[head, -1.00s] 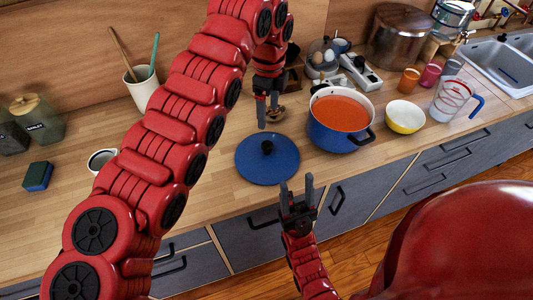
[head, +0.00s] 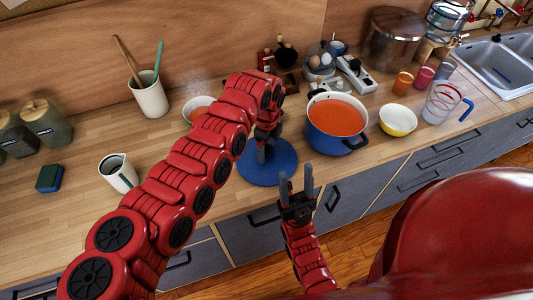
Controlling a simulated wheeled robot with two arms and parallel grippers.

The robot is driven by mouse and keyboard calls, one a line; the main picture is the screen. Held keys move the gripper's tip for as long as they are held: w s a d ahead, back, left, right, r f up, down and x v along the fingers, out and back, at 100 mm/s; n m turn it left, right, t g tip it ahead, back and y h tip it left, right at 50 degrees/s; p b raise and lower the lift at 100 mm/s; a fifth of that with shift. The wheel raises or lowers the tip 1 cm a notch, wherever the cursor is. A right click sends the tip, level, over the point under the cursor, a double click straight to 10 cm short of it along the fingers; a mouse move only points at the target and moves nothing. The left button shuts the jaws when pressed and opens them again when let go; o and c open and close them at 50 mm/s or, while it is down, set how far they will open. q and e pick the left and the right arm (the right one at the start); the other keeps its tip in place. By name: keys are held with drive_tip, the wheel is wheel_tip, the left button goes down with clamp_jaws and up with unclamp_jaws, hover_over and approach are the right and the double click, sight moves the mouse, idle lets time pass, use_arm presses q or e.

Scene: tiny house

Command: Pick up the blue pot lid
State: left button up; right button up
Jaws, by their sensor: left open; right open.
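The blue pot lid (head: 275,174) lies flat on the wooden counter, left of the blue pot (head: 335,140) that is full of orange-red soup. My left gripper (head: 262,158) points down over the lid's middle and hides its dark knob. It looks open; whether its fingers are around the knob or only above it, I cannot tell. My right gripper (head: 297,180) is open and empty, pointing up in front of the counter's edge, nearer to me than the lid.
A yellow bowl (head: 398,120) and a measuring jug (head: 440,103) stand right of the pot. A white cup (head: 119,173), a sponge (head: 50,178) and a utensil holder (head: 149,96) are on the left. A pale bowl (head: 197,106) is partly behind my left arm.

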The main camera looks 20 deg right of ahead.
use_arm(q)
drive_tip(key=shift+f, duration=0.2)
clamp_jaws()
idle(1.2)
